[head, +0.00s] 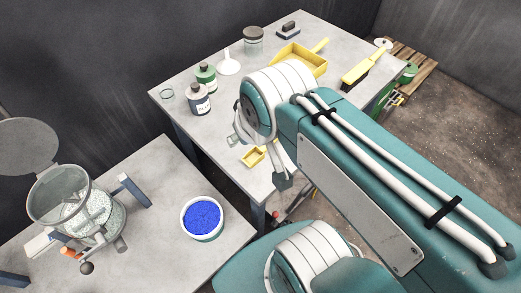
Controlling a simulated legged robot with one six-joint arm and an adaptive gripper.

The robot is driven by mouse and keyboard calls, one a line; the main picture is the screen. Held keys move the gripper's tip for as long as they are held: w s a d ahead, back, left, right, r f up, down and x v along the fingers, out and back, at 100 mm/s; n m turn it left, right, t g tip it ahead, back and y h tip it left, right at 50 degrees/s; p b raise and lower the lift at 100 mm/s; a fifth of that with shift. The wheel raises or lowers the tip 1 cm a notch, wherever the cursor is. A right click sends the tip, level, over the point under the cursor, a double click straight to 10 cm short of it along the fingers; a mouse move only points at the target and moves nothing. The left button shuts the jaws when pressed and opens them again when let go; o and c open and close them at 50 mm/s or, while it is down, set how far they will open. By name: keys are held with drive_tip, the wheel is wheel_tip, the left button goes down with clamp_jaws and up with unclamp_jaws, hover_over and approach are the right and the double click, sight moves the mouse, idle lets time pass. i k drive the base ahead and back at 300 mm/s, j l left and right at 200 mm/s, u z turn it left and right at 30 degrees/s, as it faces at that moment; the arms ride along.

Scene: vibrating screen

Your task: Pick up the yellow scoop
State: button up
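A small yellow scoop (254,157) is near the front left part of the far table in the head view, just below my arm's wrist. Its right end is close to my arm, and part of it may be hidden. A dark teal end part of my gripper (284,179) shows to the right of the scoop and a little lower. Most of my gripper is hidden behind my own arm. I cannot see both fingers, nor whether they touch the scoop.
The far table (180,100) also bears two bottles (199,99), a white funnel (228,64), a jar (253,41), a yellow dustpan (298,59) and a yellow brush (361,71). The near table (150,235) holds a sieve machine (75,205) and a bowl of blue grains (202,218).

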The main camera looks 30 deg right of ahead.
sight(255, 155)
drive_tip(key=k+j, duration=0.1)
drive_tip(key=j, duration=0.25)
drive_tip(key=k+j, duration=0.1)
drive_tip(key=j, duration=0.3)
drive_tip(key=z, duration=1)
drive_tip(key=i+j+z, duration=0.2)
drive_tip(key=z, duration=0.15)
drive_tip(key=i+j, duration=0.05)
drive_tip(key=i, duration=0.05)
